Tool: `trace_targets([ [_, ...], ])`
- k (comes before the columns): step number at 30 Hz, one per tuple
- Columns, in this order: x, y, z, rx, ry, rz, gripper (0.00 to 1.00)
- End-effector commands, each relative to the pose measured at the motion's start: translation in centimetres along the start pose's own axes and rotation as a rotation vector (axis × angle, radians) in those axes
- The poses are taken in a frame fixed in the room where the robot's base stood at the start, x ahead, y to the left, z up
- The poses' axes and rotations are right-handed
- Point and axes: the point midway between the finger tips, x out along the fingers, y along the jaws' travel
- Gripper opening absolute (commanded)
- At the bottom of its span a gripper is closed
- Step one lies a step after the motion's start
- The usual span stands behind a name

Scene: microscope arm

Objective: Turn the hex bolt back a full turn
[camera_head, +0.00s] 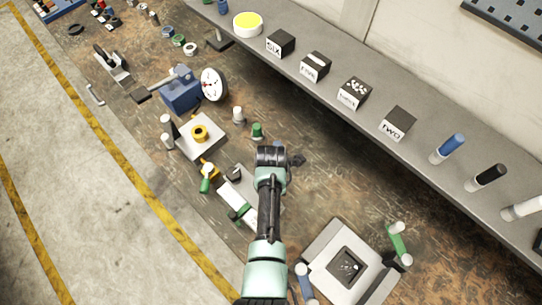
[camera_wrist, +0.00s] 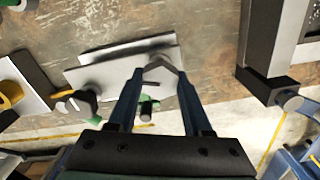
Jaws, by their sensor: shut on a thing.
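The hex bolt (camera_wrist: 160,66) shows as a grey head in the wrist view, near the right end of a pale metal block (camera_wrist: 110,76). My gripper (camera_wrist: 158,76) has a blue finger on each side of the head, with the tips closed on its sides. The lower part of the bolt is hidden. In the head view my arm reaches over the workbench, and my wrist hides the bolt and the fingertips. The block's plate (camera_head: 229,189) shows left of my arm.
A black knob (camera_wrist: 77,104) stands left of the fingers. A dark bracket (camera_wrist: 268,80) stands to their right. A plate with a yellow ring (camera_head: 200,133) lies left of my arm, and a grey fixture (camera_head: 322,271) lies to the right. A shelf with labelled blocks (camera_head: 316,65) runs behind.

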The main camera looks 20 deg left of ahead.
Motion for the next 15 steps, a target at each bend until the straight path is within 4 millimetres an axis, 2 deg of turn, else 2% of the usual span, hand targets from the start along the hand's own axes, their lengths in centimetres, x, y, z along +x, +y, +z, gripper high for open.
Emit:
trace_targets([
  [1, 0.48, -0.45, -0.41, -0.047, 0.009, -0.011, 0.00],
  [15, 0.48, -0.43, -0.44, -0.493, 0.012, -0.008, 0.00],
])
